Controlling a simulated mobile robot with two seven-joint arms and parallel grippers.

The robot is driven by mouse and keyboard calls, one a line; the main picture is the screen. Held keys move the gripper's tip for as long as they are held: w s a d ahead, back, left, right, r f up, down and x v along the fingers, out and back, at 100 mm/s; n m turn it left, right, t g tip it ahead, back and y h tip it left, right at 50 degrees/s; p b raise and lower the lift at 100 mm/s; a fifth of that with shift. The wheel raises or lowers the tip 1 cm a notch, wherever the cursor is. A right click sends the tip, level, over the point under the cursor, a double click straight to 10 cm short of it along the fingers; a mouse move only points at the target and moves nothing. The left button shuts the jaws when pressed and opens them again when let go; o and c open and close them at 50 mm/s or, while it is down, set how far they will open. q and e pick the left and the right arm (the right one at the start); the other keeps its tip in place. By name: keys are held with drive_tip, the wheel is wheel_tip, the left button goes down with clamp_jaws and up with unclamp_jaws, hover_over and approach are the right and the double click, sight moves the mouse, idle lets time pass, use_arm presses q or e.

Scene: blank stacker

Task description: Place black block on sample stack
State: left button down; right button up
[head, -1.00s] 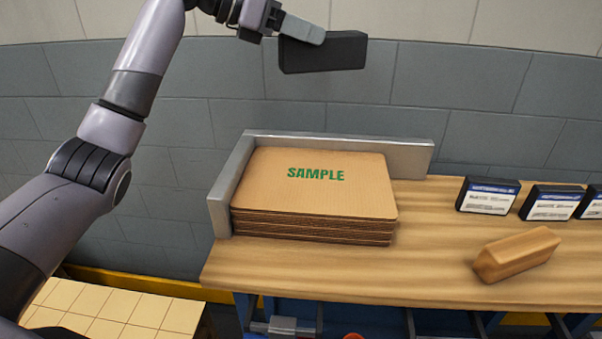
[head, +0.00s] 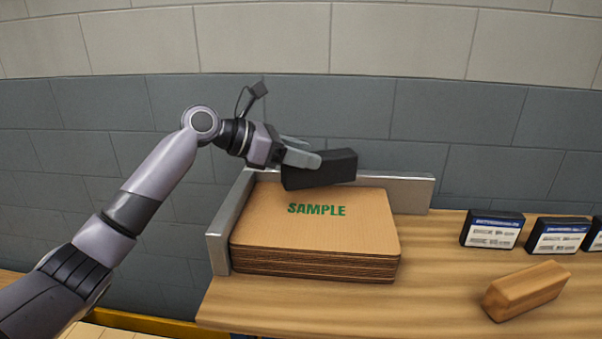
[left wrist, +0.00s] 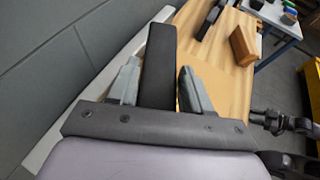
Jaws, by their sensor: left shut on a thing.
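The black block (head: 325,169) is held by my left gripper (head: 300,158) over the back part of the sample stack. In the left wrist view the black block (left wrist: 158,62) sits between the two fingers of the left gripper (left wrist: 157,85). The sample stack (head: 316,235) is a pile of brown cardboard sheets with green "SAMPLE" lettering on top. It lies on the wooden table against a grey metal corner guide. Whether the block touches the stack cannot be told.
The grey corner guide (head: 400,192) rises along the left and back of the stack. A wooden block (head: 525,291) and several black labelled boxes (head: 492,229) stand on the wooden table (head: 440,260) to the right. Table surface between them and the stack is clear.

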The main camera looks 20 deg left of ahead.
sight(300, 172)
use_arm(q)
wheel_tip(300, 172, down, 4)
drive_tip(key=shift+r, duration=0.1)
drive_tip(key=shift+c, duration=2.4)
unclamp_jaws()
drive_tip(key=v, duration=1.2)
drive_tip(key=shift+b, duration=0.4)
drive_tip(key=shift+s, duration=0.1)
